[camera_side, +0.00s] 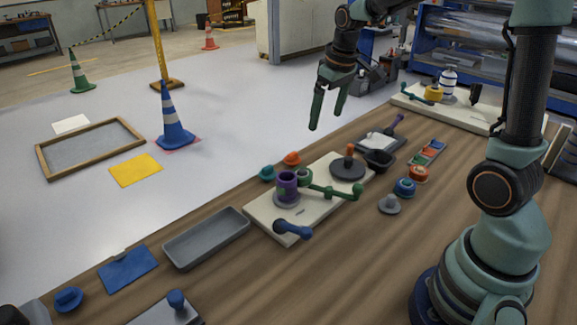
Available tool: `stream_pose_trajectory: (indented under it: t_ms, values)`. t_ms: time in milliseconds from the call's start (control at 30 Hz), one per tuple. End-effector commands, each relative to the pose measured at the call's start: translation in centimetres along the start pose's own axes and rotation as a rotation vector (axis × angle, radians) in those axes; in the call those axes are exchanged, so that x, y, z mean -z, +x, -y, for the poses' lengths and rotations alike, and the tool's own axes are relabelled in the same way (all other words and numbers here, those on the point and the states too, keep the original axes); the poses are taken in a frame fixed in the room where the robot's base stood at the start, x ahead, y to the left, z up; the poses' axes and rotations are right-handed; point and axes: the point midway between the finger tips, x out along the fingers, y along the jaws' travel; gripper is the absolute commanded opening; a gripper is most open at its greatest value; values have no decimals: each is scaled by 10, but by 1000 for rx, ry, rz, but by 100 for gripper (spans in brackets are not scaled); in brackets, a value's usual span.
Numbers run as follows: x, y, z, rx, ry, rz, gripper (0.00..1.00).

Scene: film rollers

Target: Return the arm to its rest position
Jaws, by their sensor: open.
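My gripper (327,110) hangs in the air at the upper middle of the side view, with its two dark green fingers pointing down and spread apart. Nothing is between the fingers. It appears above and beyond the cream board (268,220), apart from everything on the table. My arm reaches in from the right, and its upper part leaves the picture at the top. On the cream board are a purple roller (287,187), a green lever (335,191), a dark disc with an orange knob (348,165) and a blue handle (293,229).
The wooden table (385,258) holds a grey tray (207,238), a blue mat (128,269), a black bowl (379,159) and a second cream board (466,112) at the back right. Small orange, blue and grey parts stand near the arm. The floor beyond has cones (172,122).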

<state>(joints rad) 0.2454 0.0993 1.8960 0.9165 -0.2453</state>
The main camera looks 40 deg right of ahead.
Motion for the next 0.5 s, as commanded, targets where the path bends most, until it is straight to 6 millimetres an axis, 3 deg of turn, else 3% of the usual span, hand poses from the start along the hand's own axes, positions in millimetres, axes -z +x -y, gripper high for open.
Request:
stream_pose_trajectory:
  t_ms: [33,200,500]
  values:
    - [-6,-14,11,-1,-4,-28,100]
    - [-32,-45,42,4,-2,-98,100]
    - [-86,-73,84,32,6,-216,100]
